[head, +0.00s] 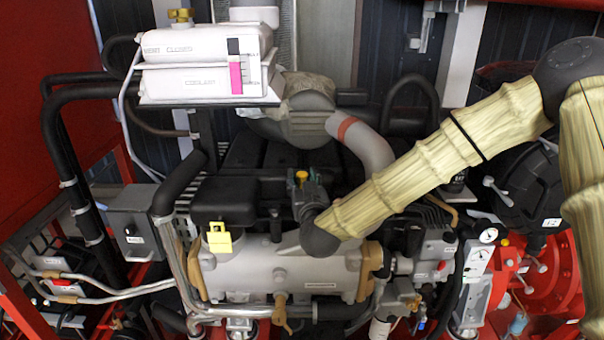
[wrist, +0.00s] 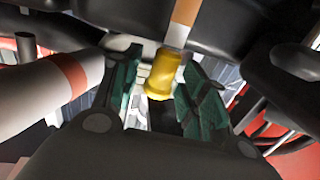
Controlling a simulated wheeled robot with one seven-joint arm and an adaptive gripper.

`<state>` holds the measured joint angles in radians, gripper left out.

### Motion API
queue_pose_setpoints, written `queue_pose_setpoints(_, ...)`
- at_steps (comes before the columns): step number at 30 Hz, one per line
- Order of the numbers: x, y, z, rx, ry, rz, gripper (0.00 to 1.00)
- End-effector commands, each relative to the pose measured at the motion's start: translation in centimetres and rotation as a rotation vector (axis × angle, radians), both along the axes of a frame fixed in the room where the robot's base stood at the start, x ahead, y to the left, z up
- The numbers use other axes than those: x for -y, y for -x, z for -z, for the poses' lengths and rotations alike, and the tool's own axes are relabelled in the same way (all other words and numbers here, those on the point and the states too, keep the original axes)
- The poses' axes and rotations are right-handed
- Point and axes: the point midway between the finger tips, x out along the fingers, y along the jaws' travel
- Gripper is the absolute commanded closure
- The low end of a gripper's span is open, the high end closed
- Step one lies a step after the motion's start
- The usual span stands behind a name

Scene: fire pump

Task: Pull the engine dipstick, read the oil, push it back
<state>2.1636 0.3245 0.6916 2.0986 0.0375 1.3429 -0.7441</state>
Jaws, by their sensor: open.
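A yellow cylindrical handle (wrist: 163,75), which looks like the dipstick's, is between my two green-padded fingers in the wrist view. My gripper (wrist: 160,95) is open around it, with a gap at the right finger; contact on the left side is hard to tell. A strip (wrist: 183,22), brown above and pale below, runs up from behind the handle; I cannot tell whether it belongs to the dipstick. In the head view my gripper (head: 306,190) is over the engine (head: 278,265), beside a small yellow-orange piece (head: 301,175), likely the same handle. The dipstick's lower end is hidden.
A grey pipe with a red band (head: 360,140) curves close behind my gripper; it also shows at left in the wrist view (wrist: 60,85). The white coolant tank (head: 200,65) stands upper left. A yellow tag (head: 219,238) hangs at the engine's left. Hoses crowd the space.

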Motion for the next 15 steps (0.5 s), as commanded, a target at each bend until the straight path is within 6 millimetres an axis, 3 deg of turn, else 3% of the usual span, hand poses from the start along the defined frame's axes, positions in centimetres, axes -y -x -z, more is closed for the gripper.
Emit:
queue_pose_setpoints(13, -0.16, -0.95, 0.08, 0.000, 0.001, 0.000, 0.57)
queue_pose_setpoints(15, -0.16, -0.94, 0.08, 0.000, 0.001, 0.000, 0.66)
